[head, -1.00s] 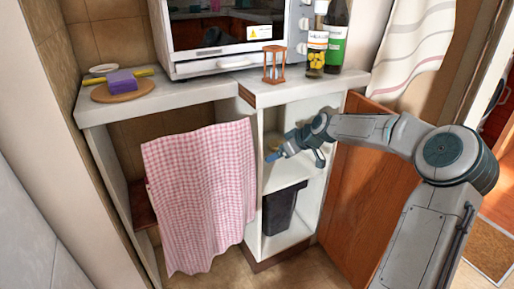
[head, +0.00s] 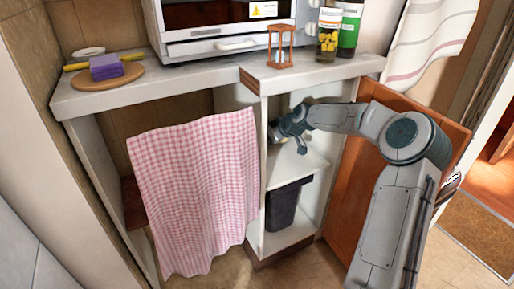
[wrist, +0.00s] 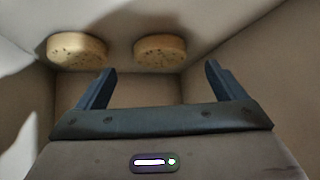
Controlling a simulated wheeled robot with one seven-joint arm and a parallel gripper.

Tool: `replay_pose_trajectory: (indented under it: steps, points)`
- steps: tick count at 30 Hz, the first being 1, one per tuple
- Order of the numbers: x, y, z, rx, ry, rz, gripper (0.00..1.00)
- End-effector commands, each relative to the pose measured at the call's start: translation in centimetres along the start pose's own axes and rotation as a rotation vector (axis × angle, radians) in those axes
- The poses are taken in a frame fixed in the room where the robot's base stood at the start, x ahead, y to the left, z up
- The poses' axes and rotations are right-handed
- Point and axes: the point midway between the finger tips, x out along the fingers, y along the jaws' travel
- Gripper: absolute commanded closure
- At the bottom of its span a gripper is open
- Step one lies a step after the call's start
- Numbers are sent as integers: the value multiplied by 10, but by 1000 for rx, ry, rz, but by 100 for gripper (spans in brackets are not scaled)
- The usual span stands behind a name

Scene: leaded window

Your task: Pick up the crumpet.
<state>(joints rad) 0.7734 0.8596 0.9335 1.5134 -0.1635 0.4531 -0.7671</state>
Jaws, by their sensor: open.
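Two round, pale tan crumpets with dark specks show in the wrist view, a left one (wrist: 77,51) and a right one (wrist: 160,52). They sit apart from each other on a pale surface inside the cupboard. My gripper (wrist: 158,82) is open and nothing is between its fingers. In the wrist picture the right crumpet is above the gap between the fingertips, and the left one is above the left finger. In the head view my gripper (head: 284,131) is inside the open cupboard, above the shelf (head: 290,172). I cannot make out the crumpets there.
Cupboard walls close in on both sides of my gripper. An open wooden door (head: 343,205) stands at the right. A dark bin (head: 284,207) is below the shelf. A checked cloth (head: 195,190) hangs to the left. An hourglass (head: 280,46) stands on the worktop above.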

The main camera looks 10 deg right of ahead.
Motion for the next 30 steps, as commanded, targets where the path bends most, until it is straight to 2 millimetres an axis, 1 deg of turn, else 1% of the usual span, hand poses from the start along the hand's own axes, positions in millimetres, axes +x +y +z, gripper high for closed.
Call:
replay_pose_trajectory:
  steps: [2,9,12,20,21,23,24,26,30]
  points:
    - [7,-1,0,-1,0,-1,10]
    - [42,-1,-2,-3,0,-3,10]
    - [51,-1,-3,-1,0,-3,10]
    - [53,0,-5,-1,0,-1,10]
    - [53,0,-5,-1,0,-1,12]
    - [53,0,-5,-1,0,-2,29]
    - [53,0,-5,-1,0,-2,40]
    - [53,0,-5,-1,0,-2,57]
    - [53,0,-5,-1,0,-1,58]
